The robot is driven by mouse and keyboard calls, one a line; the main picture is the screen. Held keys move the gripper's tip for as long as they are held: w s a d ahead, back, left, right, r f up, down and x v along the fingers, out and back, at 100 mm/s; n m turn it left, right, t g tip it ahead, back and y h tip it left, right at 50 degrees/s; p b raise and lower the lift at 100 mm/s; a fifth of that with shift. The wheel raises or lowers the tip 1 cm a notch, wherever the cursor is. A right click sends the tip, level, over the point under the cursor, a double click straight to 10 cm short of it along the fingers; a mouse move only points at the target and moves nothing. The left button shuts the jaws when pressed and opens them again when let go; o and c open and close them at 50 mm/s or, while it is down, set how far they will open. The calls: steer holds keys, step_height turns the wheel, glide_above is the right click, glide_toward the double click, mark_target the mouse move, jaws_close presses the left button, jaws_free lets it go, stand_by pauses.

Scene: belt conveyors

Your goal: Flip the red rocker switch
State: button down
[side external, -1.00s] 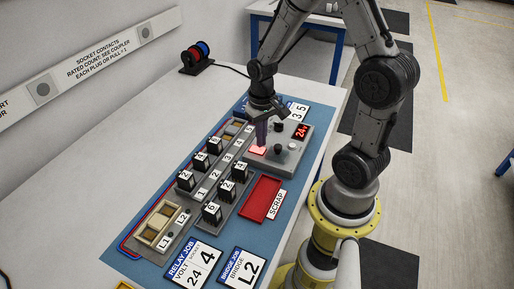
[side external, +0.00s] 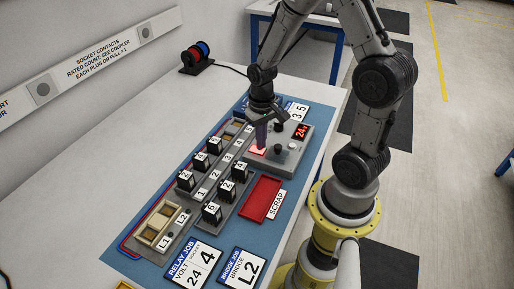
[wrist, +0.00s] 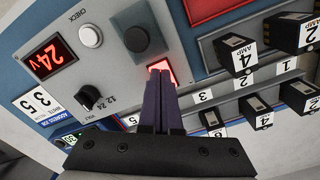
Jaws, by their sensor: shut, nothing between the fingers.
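The red rocker switch (wrist: 161,68) is lit and sits on the grey control box (side external: 295,150). In the wrist view my gripper (wrist: 160,98) is shut and empty, with its fingertips at the near edge of the switch, covering part of it. I cannot tell whether they touch it. In the side view my gripper (side external: 261,145) points down onto the box, and the red glow of the switch (side external: 257,150) shows just below the fingertips. The red display (wrist: 51,59) reads 24 V.
The box also carries a black knob (wrist: 89,97), a white button (wrist: 90,36) and a dark round button (wrist: 136,39). Black relay blocks (side external: 212,213) stand in sockets beside the box. A red scrap tray (side external: 261,198) lies in front of it. White table surface is clear at the left.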

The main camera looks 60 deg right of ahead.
steer(key=shift+f, duration=0.4)
steer(key=shift+r, duration=3.55)
steer(key=shift+w+a+r, duration=0.1)
steer(key=shift+a, duration=0.05)
steer(key=a+r+n+t, duration=0.35)
steer(key=a+r, duration=0.25)
steer(key=r, duration=0.5)
steer(key=s+a+r+n+t, duration=0.1)
steer(key=s+a+r, duration=0.1)
steer(key=s, duration=0.3)
steer(key=s+a+r+n+t, duration=0.1)
steer(key=s+a+r, duration=0.1)
steer(key=s, duration=0.3)
steer(key=shift+s+a, duration=0.4)
steer(key=shift+a, duration=0.2)
